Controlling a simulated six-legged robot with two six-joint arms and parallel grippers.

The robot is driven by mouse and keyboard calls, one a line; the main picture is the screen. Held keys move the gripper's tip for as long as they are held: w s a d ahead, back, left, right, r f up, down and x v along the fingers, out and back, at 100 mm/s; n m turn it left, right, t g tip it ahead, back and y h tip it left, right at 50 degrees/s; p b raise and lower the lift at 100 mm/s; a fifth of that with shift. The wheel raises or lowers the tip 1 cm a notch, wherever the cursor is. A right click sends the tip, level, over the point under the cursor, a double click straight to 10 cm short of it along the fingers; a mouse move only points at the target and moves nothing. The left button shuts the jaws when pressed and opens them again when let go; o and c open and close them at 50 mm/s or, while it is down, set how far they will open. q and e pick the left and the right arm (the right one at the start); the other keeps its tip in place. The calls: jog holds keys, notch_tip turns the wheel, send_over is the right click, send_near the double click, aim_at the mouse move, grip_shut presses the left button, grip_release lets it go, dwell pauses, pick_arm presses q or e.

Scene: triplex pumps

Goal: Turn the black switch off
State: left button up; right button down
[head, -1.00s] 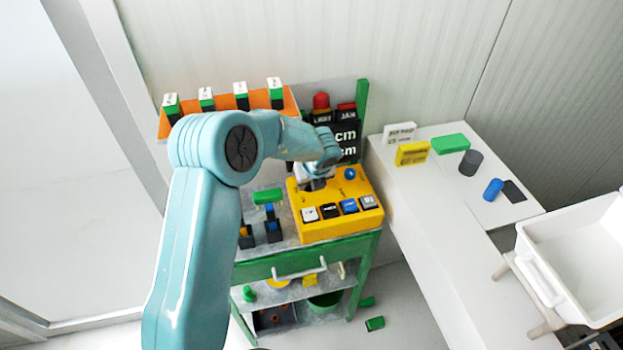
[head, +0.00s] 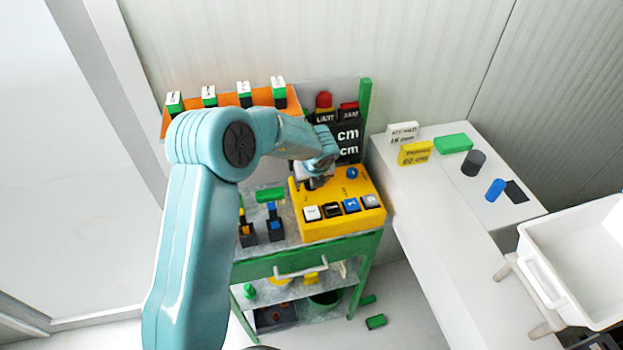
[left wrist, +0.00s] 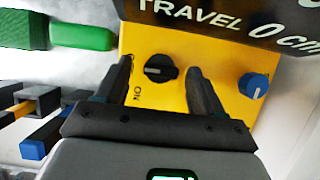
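The black switch (left wrist: 160,68) is a round knob with a pale pointer line on the yellow panel (left wrist: 222,60); the letters ON are printed beside it. My left gripper (left wrist: 160,78) is open, with one dark finger on each side of the switch and a visible gap to it on both sides. In the head view my left gripper (head: 314,182) is over the back left of the yellow panel (head: 342,228) and hides the switch. I cannot tell how far the fingertips are above the panel. My right gripper is not in view.
A blue knob (left wrist: 253,86) is to the right on the panel, and a green cylinder (left wrist: 82,37) lies to the left. Several push buttons (head: 351,205) line the panel's front. A dark display board (head: 347,140) stands behind. A white table (head: 420,205) is to the right.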

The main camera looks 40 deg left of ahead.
pick_arm(q)
jog(key=shift+d, duration=0.1)
jog(key=shift+d+r, duration=0.1)
jog(key=shift+r, duration=0.05)
jog(key=b+v, duration=0.1)
jog(key=v, duration=0.3)
jog(key=shift+r, duration=0.15)
jog(key=s+d+b, duration=0.4)
jog(key=s+d, duration=0.4)
jog(key=d, duration=0.1)
jog(key=shift+r, duration=0.15)
jog(key=shift+s+a, duration=0.1)
jog(key=shift+s, duration=0.15)
